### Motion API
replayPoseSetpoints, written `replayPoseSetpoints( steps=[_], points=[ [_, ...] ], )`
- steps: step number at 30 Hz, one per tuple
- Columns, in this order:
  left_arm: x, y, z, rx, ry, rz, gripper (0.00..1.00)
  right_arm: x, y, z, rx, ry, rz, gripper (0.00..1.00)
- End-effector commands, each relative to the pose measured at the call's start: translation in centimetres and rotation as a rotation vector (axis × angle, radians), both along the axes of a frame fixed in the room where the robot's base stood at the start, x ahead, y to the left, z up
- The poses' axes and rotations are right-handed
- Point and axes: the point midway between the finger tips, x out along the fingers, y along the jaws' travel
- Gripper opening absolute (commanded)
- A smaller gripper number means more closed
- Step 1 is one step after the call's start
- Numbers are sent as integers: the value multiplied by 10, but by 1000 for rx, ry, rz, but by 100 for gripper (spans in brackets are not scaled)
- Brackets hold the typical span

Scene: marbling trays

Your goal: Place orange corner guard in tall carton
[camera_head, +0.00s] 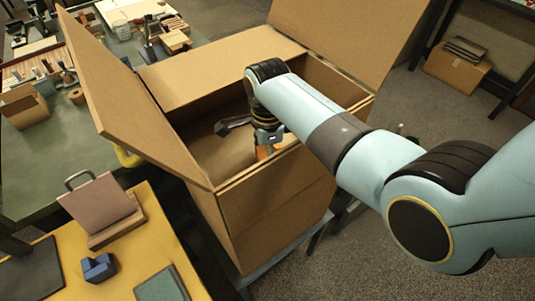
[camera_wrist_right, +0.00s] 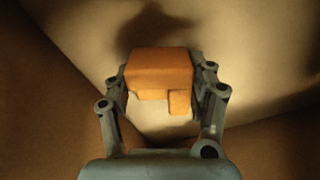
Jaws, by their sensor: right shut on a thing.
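The tall carton (camera_head: 275,213) stands open in the middle of the head view, its flaps spread outward. My right arm reaches in from the right over the carton's near right wall. My right gripper (camera_wrist_right: 163,88) is shut on the orange corner guard (camera_wrist_right: 160,68), a blocky piece with a notch, held between both fingers. In the head view only a bit of the orange guard (camera_head: 264,152) shows, below the wrist and inside the carton opening. The wrist view shows brown carton surfaces around and beyond the guard, with the gripper's shadow on them. My left gripper is not in view.
A yellow work surface (camera_head: 133,264) at lower left holds a blue notched block (camera_head: 98,268), a pinkish-brown piece with a handle (camera_head: 99,203) and a green block (camera_head: 161,286). The raised left flap (camera_head: 130,105) stands between this surface and the carton opening.

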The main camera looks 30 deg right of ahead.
Motion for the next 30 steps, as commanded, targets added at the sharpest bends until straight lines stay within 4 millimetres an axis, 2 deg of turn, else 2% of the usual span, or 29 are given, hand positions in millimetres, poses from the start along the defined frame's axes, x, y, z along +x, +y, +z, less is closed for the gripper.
replayPoseSetpoints(
  steps=[8,9,14,23,26,30],
  points=[
    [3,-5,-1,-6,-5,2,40,1,0,-2,0,-1,0,29],
    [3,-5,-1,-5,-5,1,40,1,0,-2,0,-1,0,59],
    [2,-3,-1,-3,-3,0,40,1,0,-1,0,-1,0,80],
    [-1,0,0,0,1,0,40,1,0,1,1,-1,0,80],
    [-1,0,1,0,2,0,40,1,0,10,0,-3,0,80],
    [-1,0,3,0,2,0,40,2,0,37,1,-7,0,80]
  ],
)
